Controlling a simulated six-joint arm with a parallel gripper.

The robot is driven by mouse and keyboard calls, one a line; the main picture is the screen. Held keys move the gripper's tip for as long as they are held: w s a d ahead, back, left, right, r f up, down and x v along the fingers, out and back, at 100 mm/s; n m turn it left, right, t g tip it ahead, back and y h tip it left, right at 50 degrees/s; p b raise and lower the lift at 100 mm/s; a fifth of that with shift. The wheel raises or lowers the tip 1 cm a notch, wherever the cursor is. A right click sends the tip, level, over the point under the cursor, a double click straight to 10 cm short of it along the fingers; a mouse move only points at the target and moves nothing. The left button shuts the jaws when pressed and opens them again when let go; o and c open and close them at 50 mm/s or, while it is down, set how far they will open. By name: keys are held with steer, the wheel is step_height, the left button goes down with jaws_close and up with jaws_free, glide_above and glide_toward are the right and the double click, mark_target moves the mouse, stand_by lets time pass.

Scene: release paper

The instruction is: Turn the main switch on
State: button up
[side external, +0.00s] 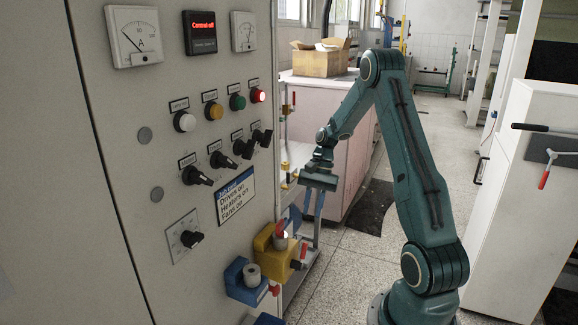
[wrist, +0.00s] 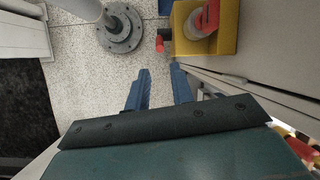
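A grey upright control panel (side external: 130,120) stands at the left in the side view. It carries a row of black rotary knobs: the first (side external: 196,176), the second (side external: 222,160) and more to the right. A larger black knob (side external: 192,239) sits on a square plate below. The labels are too small to read, so I cannot tell which is the main switch. My gripper (side external: 314,205) hangs pointing down, right of the panel and apart from the knobs. In the wrist view its two blue fingers (wrist: 160,85) are apart with nothing between them.
A lit display (side external: 201,31) reads "Control off"; a red lamp (side external: 258,95) glows. Yellow (side external: 268,255) and blue (side external: 243,282) boxes jut out from the panel's lower edge. A pink cabinet (side external: 350,150) stands behind my gripper. Speckled floor (side external: 345,265) is open below.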

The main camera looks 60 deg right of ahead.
mark_target(305, 245)
steer(key=x, duration=1.1)
steer(key=shift+a+f, duration=0.15)
steer(key=shift+f, duration=0.25)
jaws_close()
